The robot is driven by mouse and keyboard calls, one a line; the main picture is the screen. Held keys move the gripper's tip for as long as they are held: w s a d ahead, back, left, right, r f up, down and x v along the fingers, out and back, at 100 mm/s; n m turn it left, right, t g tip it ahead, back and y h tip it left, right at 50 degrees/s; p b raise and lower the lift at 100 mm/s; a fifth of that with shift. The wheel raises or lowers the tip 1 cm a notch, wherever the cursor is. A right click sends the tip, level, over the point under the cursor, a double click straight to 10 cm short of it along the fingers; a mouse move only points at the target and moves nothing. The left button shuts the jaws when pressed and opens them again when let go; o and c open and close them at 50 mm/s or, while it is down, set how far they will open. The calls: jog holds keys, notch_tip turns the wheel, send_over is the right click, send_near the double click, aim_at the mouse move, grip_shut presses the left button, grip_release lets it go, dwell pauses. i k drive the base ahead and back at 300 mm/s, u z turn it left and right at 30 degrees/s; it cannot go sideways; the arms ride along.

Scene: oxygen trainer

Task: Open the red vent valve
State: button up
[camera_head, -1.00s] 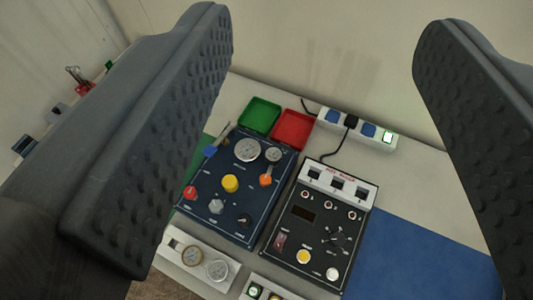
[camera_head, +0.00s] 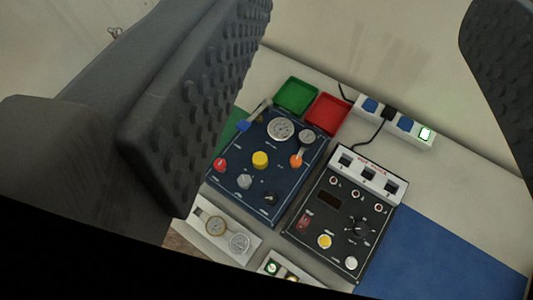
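The red vent valve (camera_head: 220,165) is a small red knob at the left edge of the dark blue panel (camera_head: 292,178). It sits close to the inner edge of my left finger in the picture, and whether it is open or shut is too small to tell. The panel also has a yellow knob (camera_head: 260,159), an orange knob (camera_head: 296,160), a blue lever (camera_head: 243,126), a grey knob (camera_head: 245,181) and round gauges (camera_head: 281,129). My gripper (camera_head: 365,85) is open and empty, its two ridged fingers wide apart above the table.
A black panel (camera_head: 311,254) with switches stands right of the blue one. Green (camera_head: 296,95) and red (camera_head: 327,114) trays and a power strip (camera_head: 424,143) lie behind. A white gauge box (camera_head: 222,236) is in front. A blue mat (camera_head: 440,255) at right is clear.

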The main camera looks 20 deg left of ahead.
aim_at(220, 164)
jog(key=u, duration=0.2)
jog(key=k, duration=1.6)
jog(key=u, duration=0.45)
jog(key=i, duration=0.5)
jog(key=u, duration=0.4)
jog(key=i, duration=1.75)
jog(key=z, duration=0.7)
